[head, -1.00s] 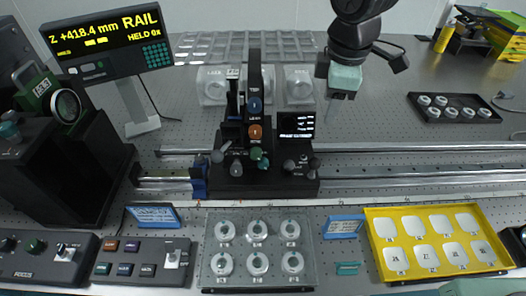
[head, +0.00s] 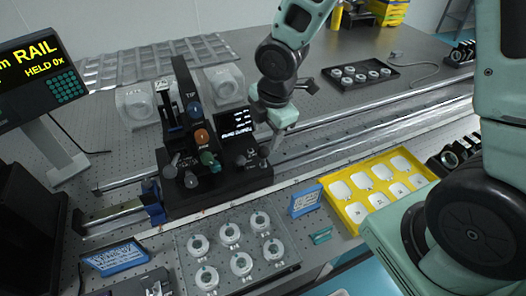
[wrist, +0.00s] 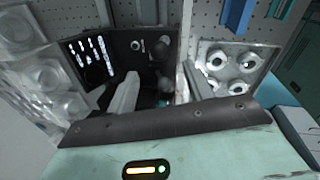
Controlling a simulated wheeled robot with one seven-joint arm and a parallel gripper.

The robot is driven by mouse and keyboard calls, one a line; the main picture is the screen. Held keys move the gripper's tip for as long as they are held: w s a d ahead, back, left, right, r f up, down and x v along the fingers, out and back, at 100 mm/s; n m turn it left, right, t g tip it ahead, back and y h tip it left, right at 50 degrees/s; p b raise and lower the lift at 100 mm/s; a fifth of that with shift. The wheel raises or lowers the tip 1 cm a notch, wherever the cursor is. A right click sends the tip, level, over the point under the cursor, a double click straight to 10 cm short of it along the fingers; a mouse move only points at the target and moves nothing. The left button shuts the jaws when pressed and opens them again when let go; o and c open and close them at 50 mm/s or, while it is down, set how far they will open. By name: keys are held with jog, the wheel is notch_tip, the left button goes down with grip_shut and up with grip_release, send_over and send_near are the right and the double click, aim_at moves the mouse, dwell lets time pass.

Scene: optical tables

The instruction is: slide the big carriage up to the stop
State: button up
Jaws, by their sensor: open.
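The big carriage (head: 225,185) is a black block with a tall post, several knobs and a small lit screen, sitting across the rail (head: 330,150). A blue block (head: 153,202), which looks like the stop, is on the rail close at its left; I cannot tell whether they touch. My gripper (head: 268,147) is lowered at the carriage's right end, beside the screen and right-hand knobs. It is open, with no object seen held. In the wrist view the carriage (wrist: 85,55) shows beyond the pale fingers; contact is unclear.
A clear plate with white rings (head: 190,275) and a yellow tray (head: 345,205) lie in front of the rail. A black tray (head: 345,88) is behind. The rail right of my gripper is clear.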

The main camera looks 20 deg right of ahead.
aim_at(259, 152)
jog(key=f, duration=0.2)
jog(key=w+f, duration=0.1)
jog(key=f, duration=0.4)
jog(key=shift+w+a+f+b, duration=0.1)
jog(key=shift+w+f+b, duration=0.15)
jog(key=shift+f+b, duration=0.1)
grip_shut()
jog(key=shift+a, duration=0.65)
grip_release()
jog(key=s+r+p, duration=0.2)
jog(key=s+r, duration=0.1)
jog(key=r, duration=1.4)
jog(key=shift+s+d+p, duration=0.15)
jog(key=shift+d+p, duration=0.2)
jog(key=shift+p, duration=0.05)
jog(key=shift+r, duration=0.1)
